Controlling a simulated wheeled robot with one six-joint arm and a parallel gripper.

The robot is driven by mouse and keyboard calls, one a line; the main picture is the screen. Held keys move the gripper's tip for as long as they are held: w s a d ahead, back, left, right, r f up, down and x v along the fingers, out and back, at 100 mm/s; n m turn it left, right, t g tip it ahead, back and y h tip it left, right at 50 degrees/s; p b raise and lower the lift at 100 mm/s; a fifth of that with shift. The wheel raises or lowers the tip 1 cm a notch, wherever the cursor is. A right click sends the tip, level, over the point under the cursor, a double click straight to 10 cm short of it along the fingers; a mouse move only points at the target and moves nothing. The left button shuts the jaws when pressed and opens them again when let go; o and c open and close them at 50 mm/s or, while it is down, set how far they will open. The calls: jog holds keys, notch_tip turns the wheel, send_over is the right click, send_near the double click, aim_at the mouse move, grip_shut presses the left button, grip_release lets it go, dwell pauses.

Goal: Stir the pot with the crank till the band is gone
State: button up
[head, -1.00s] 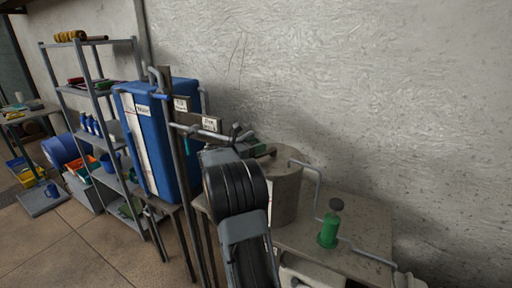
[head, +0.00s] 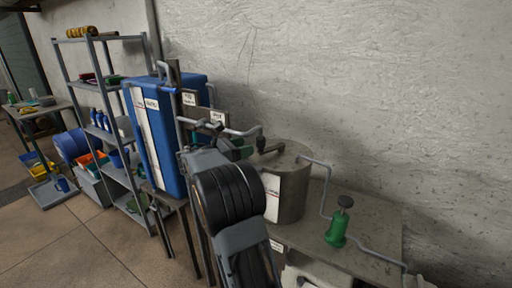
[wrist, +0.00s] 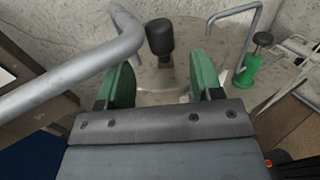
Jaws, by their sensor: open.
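The pot (head: 290,195) is a grey cylinder with a white label, standing on the bench beside the wall. Its crank knob (head: 262,143) is dark and stands upright above the lid; in the wrist view the black knob (wrist: 160,38) shows ahead of the gap between my fingertips. My gripper (head: 241,151) is at the left edge of the pot's top, with its green fingers (wrist: 163,75) apart and nothing between them. In the wrist view the pot's lid (wrist: 180,80) is partly hidden by my gripper. I cannot make out a band.
A grey pipe (wrist: 75,75) runs close by my left finger. A tall blue tank (head: 160,140) is left of my arm, with shelves (head: 85,85) beyond.

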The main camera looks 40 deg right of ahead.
jog(key=shift+b+v, duration=0.35)
jog(key=shift+v, duration=2.25)
